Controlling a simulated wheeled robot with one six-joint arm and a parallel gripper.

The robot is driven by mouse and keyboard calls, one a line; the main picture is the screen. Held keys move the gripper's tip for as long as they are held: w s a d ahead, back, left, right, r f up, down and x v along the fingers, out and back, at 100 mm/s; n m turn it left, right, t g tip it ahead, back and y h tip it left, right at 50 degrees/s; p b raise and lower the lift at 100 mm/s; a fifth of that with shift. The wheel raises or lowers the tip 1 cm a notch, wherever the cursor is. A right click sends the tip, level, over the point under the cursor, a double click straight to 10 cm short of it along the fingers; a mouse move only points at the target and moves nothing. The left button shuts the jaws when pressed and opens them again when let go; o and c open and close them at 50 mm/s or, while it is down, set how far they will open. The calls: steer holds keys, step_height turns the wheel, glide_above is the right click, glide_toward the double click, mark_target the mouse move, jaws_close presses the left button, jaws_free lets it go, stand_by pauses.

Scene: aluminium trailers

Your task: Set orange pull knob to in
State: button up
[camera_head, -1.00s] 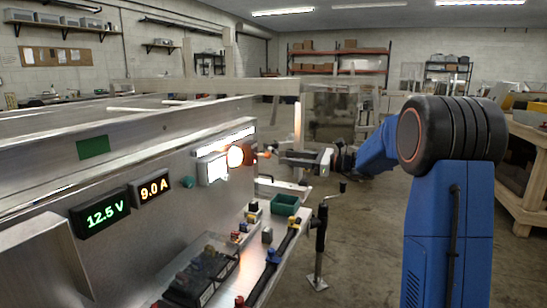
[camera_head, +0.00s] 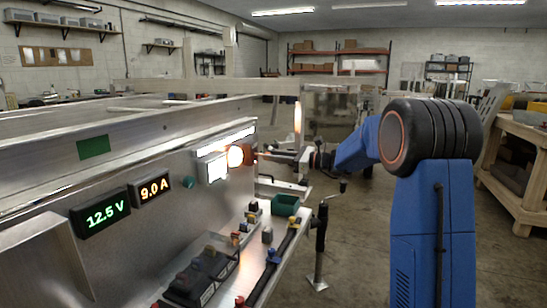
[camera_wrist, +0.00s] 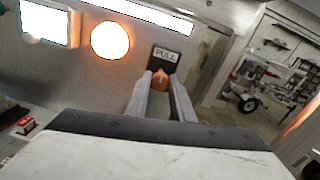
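The orange pull knob (camera_wrist: 160,77) stands out from the grey panel below a dark PULL label (camera_wrist: 165,55) in the wrist view. My gripper (camera_wrist: 160,84) is at the knob, with its two grey fingers on either side of it. The fingers are apart, but I cannot tell whether they touch the knob. In the head view my gripper (camera_head: 276,156) reaches leftward to the panel beside the glowing round lamp (camera_head: 236,156). The knob is small there and hard to make out against the gripper.
The aluminium panel (camera_head: 150,160) carries a 12.5 V display (camera_head: 104,214), a 9.0 A display (camera_head: 155,189) and a teal knob (camera_head: 189,182). Below it a shelf holds a green bin (camera_head: 285,205) and several small items. Open floor lies to the right.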

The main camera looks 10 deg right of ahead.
jaws_close()
steer(key=shift+x, duration=1.65)
steer(key=shift+w, duration=0.1)
steer(key=o, duration=0.8)
jaws_free()
steer(key=shift+o, duration=0.2)
steer(key=v, duration=1.7)
steer(key=shift+d, duration=0.15)
